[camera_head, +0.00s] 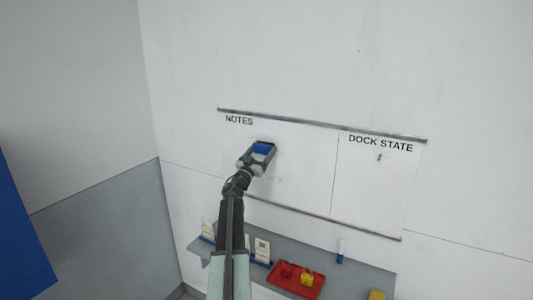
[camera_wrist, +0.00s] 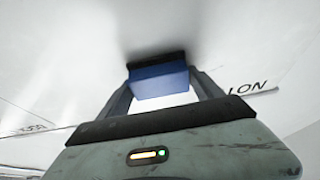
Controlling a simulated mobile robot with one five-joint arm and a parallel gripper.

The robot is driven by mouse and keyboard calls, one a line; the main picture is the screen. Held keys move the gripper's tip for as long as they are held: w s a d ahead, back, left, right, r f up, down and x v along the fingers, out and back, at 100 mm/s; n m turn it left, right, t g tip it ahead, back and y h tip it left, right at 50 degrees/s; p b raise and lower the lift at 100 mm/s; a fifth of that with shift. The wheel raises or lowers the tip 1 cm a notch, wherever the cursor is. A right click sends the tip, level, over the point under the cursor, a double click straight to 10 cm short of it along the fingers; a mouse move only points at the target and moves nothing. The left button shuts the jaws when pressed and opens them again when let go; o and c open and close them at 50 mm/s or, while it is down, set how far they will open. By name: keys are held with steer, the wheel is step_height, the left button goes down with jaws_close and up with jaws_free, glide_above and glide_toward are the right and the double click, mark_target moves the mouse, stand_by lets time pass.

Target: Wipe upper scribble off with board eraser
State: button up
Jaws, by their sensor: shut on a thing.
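My gripper (camera_head: 262,156) is shut on the board eraser (camera_head: 263,147), a blue block, in front of the NOTES part of the whiteboard (camera_head: 305,165). In the wrist view the eraser (camera_wrist: 160,83) sits between both fingers of my gripper (camera_wrist: 163,98). Its dark pad faces the board and appears to be at the surface, with a shadow around it; I cannot tell if it touches. No clear upper scribble shows; the arm and eraser hide part of the NOTES area. A faint small mark (camera_head: 279,180) lies below and right of the eraser.
The DOCK STATE part (camera_head: 380,145) is at the right with a small dark mark. Below the board, a grey shelf (camera_head: 345,277) holds a red tray (camera_head: 297,283) with a red and a yellow item, a white-and-blue marker-like item (camera_head: 341,251) and white cards (camera_head: 262,250). A blue panel (camera_head: 20,235) stands left.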

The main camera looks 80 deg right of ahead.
mark_target(255, 148)
steer(key=shift+w+d, duration=0.3)
steer(key=shift+w, duration=0.65)
steer(key=shift+w+d, duration=0.25)
steer(key=shift+w, duration=0.65)
steer(key=shift+w, duration=0.1)
steer(key=shift+w+d+r, duration=0.1)
steer(key=shift+w+d, duration=0.25)
steer(key=shift+w, duration=0.8)
steer(key=shift+w+d+f, duration=0.1)
steer(key=shift+w+d, duration=0.2)
steer(key=shift+w, duration=0.8)
steer(key=shift+w+d+r, duration=0.1)
steer(key=shift+w+d, duration=0.25)
steer(key=shift+w, duration=0.8)
steer(key=shift+a+r, duration=0.1)
steer(key=shift+r, duration=0.1)
steer(key=shift+s+a+f, duration=0.1)
steer(key=shift+s+a, duration=0.2)
steer(key=shift+s, duration=0.6)
steer(key=shift+s+a, duration=0.25)
steer(key=shift+s, duration=0.6)
steer(key=shift+s+a, duration=0.2)
steer(key=shift+s, duration=0.7)
steer(key=shift+s+a, duration=0.15)
steer(key=shift+s, duration=0.75)
steer(key=shift+s, duration=0.1)
